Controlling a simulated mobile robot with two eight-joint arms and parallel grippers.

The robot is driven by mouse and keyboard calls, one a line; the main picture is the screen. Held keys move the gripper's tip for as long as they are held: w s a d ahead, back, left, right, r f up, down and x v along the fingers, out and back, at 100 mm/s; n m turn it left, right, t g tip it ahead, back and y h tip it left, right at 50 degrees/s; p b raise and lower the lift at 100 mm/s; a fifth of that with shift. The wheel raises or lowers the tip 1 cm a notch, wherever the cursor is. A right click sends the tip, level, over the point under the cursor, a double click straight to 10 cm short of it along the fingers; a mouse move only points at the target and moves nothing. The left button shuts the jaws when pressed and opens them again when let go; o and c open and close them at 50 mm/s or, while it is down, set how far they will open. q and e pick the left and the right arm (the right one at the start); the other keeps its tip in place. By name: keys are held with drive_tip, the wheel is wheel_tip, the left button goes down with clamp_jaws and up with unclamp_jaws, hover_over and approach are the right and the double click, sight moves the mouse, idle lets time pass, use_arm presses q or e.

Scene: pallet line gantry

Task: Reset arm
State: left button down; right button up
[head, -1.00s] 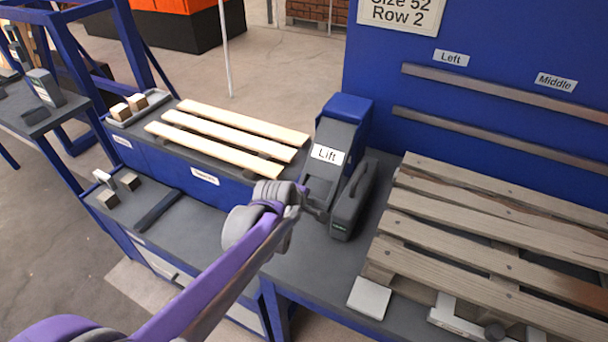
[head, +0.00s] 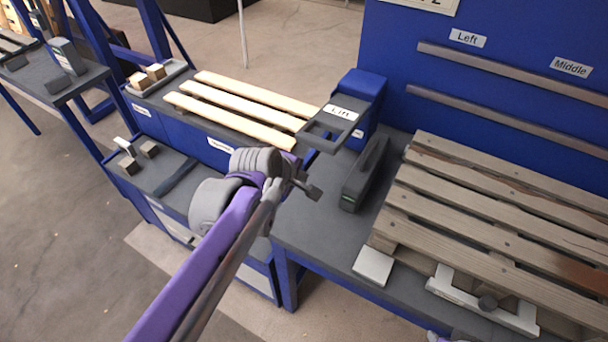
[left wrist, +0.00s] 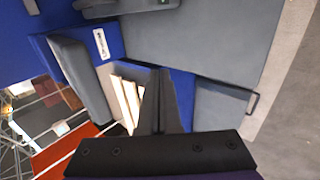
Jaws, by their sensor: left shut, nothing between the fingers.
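My left gripper (head: 310,188) is shut and empty, above the grey bench in front of the lift. In the left wrist view its closed fingers (left wrist: 159,95) point away over the bench, with pale slats beyond them. The blue and grey lift (head: 362,86) stands at the back of the bench. Its plate, labelled "Lift" (head: 341,112), juts out roughly level, apart from the gripper. My right gripper is not in view; only a small purple piece that may be my right arm shows at the bottom edge.
A wooden pallet (head: 500,215) fills the right of the bench. A dark grey case (head: 364,174) stands between it and the gripper. Pale slats (head: 240,108) lie on the left bench, near a tray with wooden blocks (head: 156,72). A white square plate (head: 373,266) lies at the front edge.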

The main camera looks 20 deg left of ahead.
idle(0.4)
use_arm(q)
drive_tip(key=s+d+f+m+g+p, duration=0.1)
drive_tip(key=s+d+f+m+p, duration=0.1)
drive_tip(key=s+m, duration=0.6)
drive_tip(key=s+d+f+m+g+p, duration=0.1)
drive_tip(key=s+d+f+m+p, duration=0.1)
drive_tip(key=s+m, duration=0.7)
drive_tip(key=shift+s+f+g+y+p, duration=0.3)
drive_tip(key=shift+p, duration=0.2)
